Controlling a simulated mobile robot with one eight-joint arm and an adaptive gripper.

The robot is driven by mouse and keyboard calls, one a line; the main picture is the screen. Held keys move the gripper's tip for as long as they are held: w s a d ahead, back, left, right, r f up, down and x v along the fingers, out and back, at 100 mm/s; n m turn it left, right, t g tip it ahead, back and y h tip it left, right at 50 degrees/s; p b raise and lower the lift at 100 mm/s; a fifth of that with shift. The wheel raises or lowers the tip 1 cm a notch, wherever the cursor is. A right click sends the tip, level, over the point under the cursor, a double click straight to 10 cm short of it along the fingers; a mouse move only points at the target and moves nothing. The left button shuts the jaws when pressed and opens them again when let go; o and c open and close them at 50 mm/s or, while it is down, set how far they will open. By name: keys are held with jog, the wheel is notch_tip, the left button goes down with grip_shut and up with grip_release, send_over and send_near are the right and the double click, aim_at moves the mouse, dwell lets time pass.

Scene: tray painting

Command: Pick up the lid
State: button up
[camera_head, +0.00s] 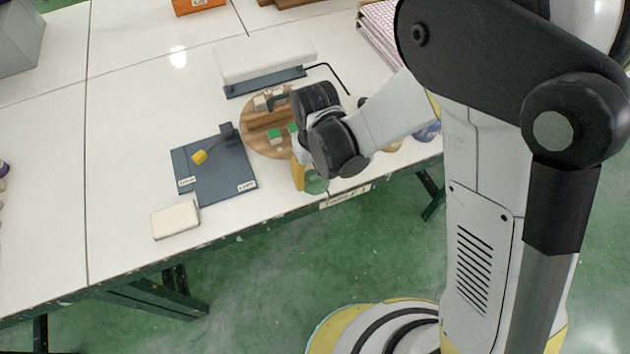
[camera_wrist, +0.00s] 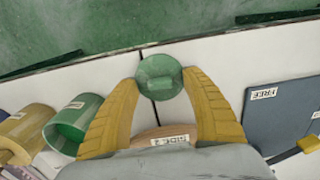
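The lid (camera_wrist: 159,77) is a small green faceted disc. In the wrist view it sits between the two yellow fingertips of my gripper (camera_wrist: 163,74), and both tips meet its sides with no visible gap. In the head view the lid (camera_head: 316,183) shows below my gripper (camera_head: 306,178), near the table's front edge; one yellow finger shows beside it. I cannot tell whether the lid rests on the table or is slightly above it.
A green cup (camera_wrist: 75,122) and a tan cup (camera_wrist: 24,128) lie left of my fingers in the wrist view. A round wooden board (camera_head: 258,145), a dark mat (camera_head: 228,180) with a yellow-tipped tool (camera_head: 200,157), and a white block (camera_head: 176,221) are left of my gripper in the head view.

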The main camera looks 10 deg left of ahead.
jog(key=c, duration=1.1)
jog(key=shift+o, duration=0.4)
jog(key=shift+r, duration=0.15)
